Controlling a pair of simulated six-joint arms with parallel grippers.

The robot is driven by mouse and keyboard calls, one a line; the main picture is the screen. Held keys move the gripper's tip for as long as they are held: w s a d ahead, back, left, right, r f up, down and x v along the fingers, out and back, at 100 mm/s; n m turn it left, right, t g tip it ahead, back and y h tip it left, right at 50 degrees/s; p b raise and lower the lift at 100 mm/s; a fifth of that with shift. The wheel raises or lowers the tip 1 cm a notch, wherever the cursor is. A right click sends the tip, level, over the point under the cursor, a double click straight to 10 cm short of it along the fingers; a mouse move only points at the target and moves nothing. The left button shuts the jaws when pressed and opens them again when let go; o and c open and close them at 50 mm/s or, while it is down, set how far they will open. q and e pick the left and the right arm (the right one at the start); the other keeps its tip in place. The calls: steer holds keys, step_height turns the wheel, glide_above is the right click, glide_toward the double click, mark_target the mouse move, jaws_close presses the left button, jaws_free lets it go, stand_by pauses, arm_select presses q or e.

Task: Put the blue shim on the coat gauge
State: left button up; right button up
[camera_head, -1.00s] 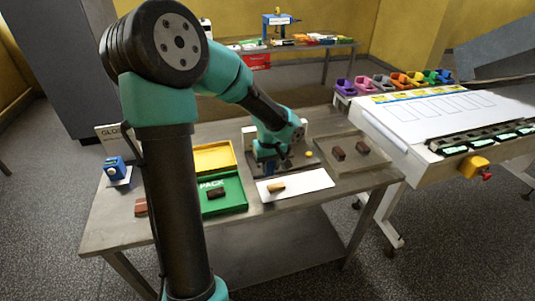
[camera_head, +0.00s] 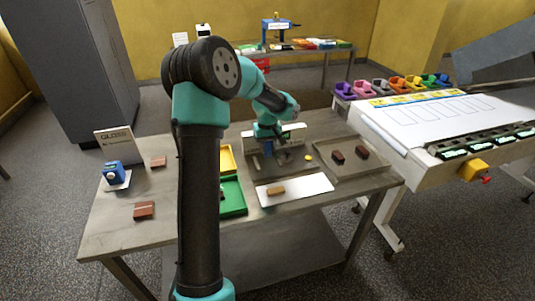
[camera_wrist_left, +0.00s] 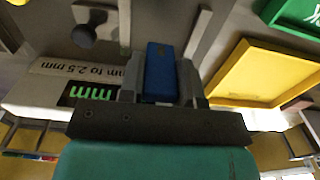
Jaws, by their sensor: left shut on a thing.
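The blue shim (camera_wrist_left: 160,72) is between the fingers of my left gripper (camera_wrist_left: 160,88) in the left wrist view, and the gripper is shut on it. The coat gauge (camera_wrist_left: 88,92), with a green "mm" display and a label reading "mm to 2.5 mm", is beside the gripper at left. In the head view the left gripper (camera_head: 268,150) is over the gauge's dark base (camera_head: 290,161), in front of its pale housing (camera_head: 294,133). The shim cannot be made out there, and whether it touches the gauge is unclear. My right gripper is out of view.
A white sheet (camera_head: 316,187) with a brown bar lies in front of the gauge. A tray (camera_head: 377,168) with two dark bars is to its right. A green and yellow box (camera_head: 233,198) is at left, partly behind my arm. A blue device (camera_head: 113,174) stands far left.

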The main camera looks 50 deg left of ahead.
mark_target(268, 153)
arm_select(q)
steer(key=shift+f, duration=1.75)
steer(key=shift+f, duration=0.1)
steer(key=o, duration=0.9)
step_height(268, 153, up, 12)
steer(key=shift+r, duration=0.15)
